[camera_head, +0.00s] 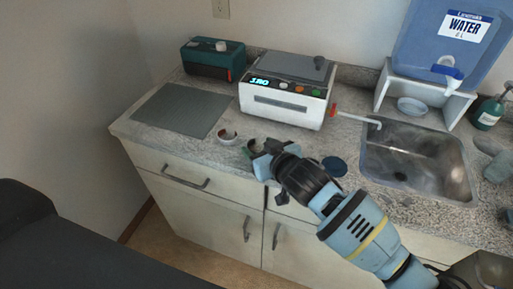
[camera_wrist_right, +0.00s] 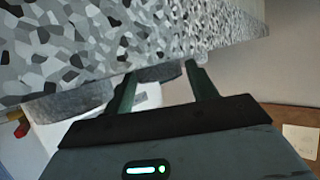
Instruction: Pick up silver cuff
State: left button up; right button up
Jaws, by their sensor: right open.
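A small open ring-shaped cuff (camera_head: 228,136), pale grey with a reddish-brown part, lies on the counter in front of the grey mat. A second small curved piece (camera_head: 252,143) shows right at my right gripper (camera_head: 256,153), partly hidden by it. I cannot tell for sure which one is the silver cuff. My right gripper is at the counter's front edge, right of the first cuff. In the right wrist view its two fingers (camera_wrist_right: 162,82) are apart, with nothing clearly held between them. My left gripper is not in view.
The speckled counter (camera_head: 339,134) holds a white device with a lit display (camera_head: 288,92), a green-black box (camera_head: 213,60) and a flat grey mat (camera_head: 180,110). A dark blue round lid (camera_head: 334,166) lies right of the gripper, before the sink (camera_head: 415,165).

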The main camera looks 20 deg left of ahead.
jog(key=shift+c, duration=0.3)
jog(key=c, duration=0.7)
jog(key=shift+r, duration=0.1)
jog(key=shift+r, duration=0.45)
jog(key=r, duration=0.2)
jog(key=shift+s+d+r, duration=0.2)
jog(key=shift+d+r, duration=0.1)
jog(key=shift+d, duration=0.05)
jog(key=s+d, duration=0.3)
jog(key=d, duration=0.1)
jog(key=s+d+r, duration=0.1)
jog(key=s+d, duration=0.2)
jog(key=d, duration=0.1)
jog(key=s+d+p, duration=0.1)
jog(key=s+d, duration=0.2)
jog(key=d, duration=0.1)
jog(key=shift+d+r, duration=0.1)
jog(key=shift+r, duration=0.05)
